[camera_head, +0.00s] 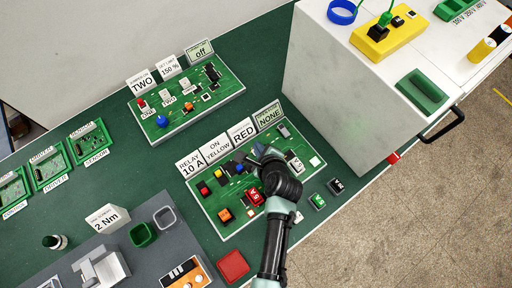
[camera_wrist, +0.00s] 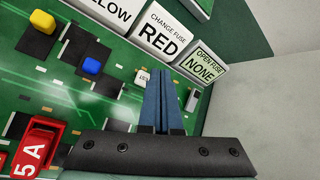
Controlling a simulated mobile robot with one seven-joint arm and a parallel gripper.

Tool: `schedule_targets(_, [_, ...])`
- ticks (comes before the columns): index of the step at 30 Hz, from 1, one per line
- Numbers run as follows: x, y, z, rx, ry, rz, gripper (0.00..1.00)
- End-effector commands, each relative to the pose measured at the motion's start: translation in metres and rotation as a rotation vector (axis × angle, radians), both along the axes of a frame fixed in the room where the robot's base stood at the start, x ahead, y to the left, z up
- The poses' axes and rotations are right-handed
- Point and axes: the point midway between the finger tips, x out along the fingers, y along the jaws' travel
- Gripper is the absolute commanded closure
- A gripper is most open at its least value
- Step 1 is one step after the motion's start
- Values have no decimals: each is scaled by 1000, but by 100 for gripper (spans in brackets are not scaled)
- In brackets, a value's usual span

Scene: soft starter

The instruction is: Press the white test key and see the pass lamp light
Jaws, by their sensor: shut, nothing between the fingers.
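A small white key (camera_wrist: 142,77) with dark lettering too small to read sits on the green board (camera_head: 236,222), just left of my fingertips in the wrist view. I take it for the test key. My gripper (camera_wrist: 164,72) is shut and empty, its blue fingers pointing at the board between the white key and a grey block (camera_wrist: 192,99). I cannot tell whether the fingertips touch the board. In the head view my gripper (camera_head: 258,152) and wrist cover part of the board, and the key is hidden there. I cannot pick out the pass lamp or see any lamp lit.
A red 5 A block (camera_wrist: 37,148), a blue cap (camera_wrist: 92,66) and a yellow cap (camera_wrist: 42,21) stand left of my fingers. Label cards reading RED (camera_wrist: 167,37) and NONE (camera_wrist: 202,66) stand behind. A white cabinet (camera_head: 335,90) rises beyond the board's right side.

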Motion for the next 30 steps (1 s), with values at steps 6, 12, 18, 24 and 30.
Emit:
schedule_targets(6, [0, 0, 27, 0, 0, 0, 100])
schedule_targets(12, [0, 0, 44, 0, 0, 0, 100])
schedule_targets(18, [0, 0, 43, 0, 0, 0, 100])
schedule_targets(24, [0, 0, 43, 0, 0, 0, 100])
schedule_targets(30, [0, 0, 43, 0, 0, 0, 100])
